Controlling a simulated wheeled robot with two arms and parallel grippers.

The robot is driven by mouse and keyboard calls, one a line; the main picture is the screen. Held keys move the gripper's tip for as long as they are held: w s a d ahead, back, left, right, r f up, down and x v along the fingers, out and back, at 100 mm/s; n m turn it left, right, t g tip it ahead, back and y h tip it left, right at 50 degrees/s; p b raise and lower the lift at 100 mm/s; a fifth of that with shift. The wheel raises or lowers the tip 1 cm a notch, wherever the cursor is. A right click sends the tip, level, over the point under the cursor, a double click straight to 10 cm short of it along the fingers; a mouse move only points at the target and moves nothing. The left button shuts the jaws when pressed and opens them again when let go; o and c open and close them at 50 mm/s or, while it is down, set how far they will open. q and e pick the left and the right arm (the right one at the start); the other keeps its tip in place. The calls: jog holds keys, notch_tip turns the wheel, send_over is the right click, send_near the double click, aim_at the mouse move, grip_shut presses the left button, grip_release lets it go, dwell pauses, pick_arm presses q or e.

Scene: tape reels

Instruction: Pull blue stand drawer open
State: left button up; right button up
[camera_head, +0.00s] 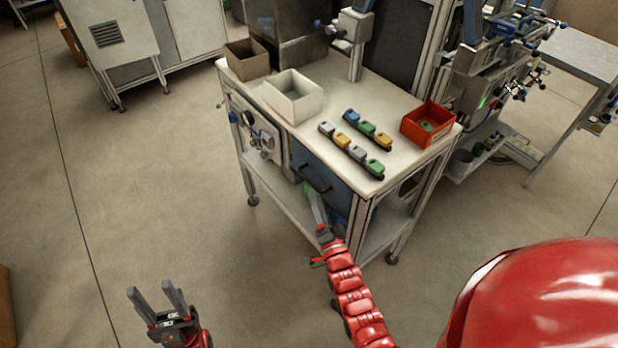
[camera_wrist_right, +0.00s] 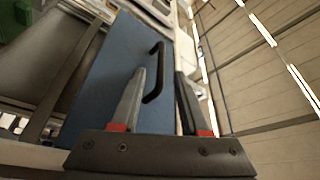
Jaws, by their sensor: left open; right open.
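The blue stand drawer (camera_head: 308,169) is set in the front of the white-topped stand, below the tabletop, and looks closed. Its blue front (camera_wrist_right: 103,85) and dark bar handle (camera_wrist_right: 153,80) show in the right wrist view. My right gripper (camera_head: 313,198) is in front of the drawer, partly blurred into the stand's front. In the right wrist view its open fingers (camera_wrist_right: 161,75) appear on either side of the handle; contact cannot be told. My left gripper (camera_head: 156,292) is open and empty over bare floor, away from the stand.
On the stand's top (camera_head: 385,100) are a white bin (camera_head: 293,96), a brown box (camera_head: 247,60), a red bin (camera_head: 428,124) and two rows of coloured pieces (camera_head: 352,150). A machine (camera_head: 490,90) stands at right.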

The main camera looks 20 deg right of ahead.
aim_at(310, 180)
jog(key=p+x, duration=0.1)
jog(key=x, duration=0.6)
grip_shut()
dwell(1.3)
